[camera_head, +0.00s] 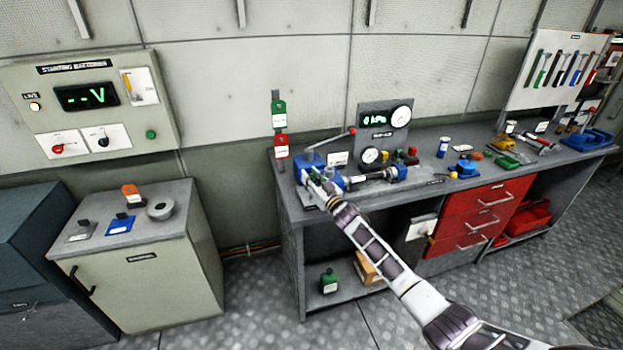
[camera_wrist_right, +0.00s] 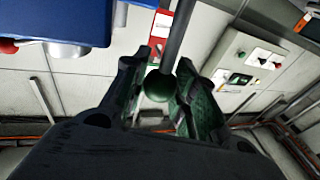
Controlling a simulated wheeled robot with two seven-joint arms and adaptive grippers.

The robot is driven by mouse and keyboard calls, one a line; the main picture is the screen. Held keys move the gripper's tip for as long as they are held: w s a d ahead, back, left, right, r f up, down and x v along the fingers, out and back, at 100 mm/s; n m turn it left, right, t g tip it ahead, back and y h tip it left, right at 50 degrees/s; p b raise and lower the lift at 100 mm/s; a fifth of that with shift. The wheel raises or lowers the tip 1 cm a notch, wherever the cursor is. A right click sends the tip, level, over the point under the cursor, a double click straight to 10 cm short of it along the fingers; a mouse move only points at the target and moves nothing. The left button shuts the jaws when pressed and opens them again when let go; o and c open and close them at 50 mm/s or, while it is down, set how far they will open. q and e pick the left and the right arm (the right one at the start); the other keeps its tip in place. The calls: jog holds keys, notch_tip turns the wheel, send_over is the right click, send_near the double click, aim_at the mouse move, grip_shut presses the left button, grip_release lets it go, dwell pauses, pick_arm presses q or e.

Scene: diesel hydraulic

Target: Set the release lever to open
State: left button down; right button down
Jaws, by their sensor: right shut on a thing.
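The blue hand pump (camera_head: 313,160) stands on the left end of the grey workbench and carries a long lever with a red knob (camera_head: 352,131). In the wrist view, a dark rod with a green ball knob (camera_wrist_right: 158,86), which looks like the release lever, sits between the fingers of my right gripper (camera_wrist_right: 160,100). The fingers are shut on the knob. In the head view, my right gripper (camera_head: 318,180) is at the front of the pump and partly hides it, so the lever's position cannot be read. My left gripper is not in view.
Tools and parts crowd the workbench (camera_head: 425,180) to the right. A cabinet (camera_head: 140,262) stands at left, with open floor between.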

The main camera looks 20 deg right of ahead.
jog(key=shift+w+d+r, duration=0.1)
jog(key=shift+w+r, duration=0.2)
jog(key=shift+r, duration=0.2)
jog(key=shift+w+f, duration=0.1)
jog(key=shift+w, duration=0.2)
jog(key=c, duration=1.2)
grip_release()
jog(key=shift+f, duration=0.1)
jog(key=shift+c, duration=0.2)
jog(key=shift+o, duration=0.7)
jog(key=shift+s+f, duration=0.1)
jog(key=shift+f, duration=0.1)
jog(key=shift+s, duration=0.15)
jog(key=v, duration=1.1)
jog(key=shift+s, duration=0.3)
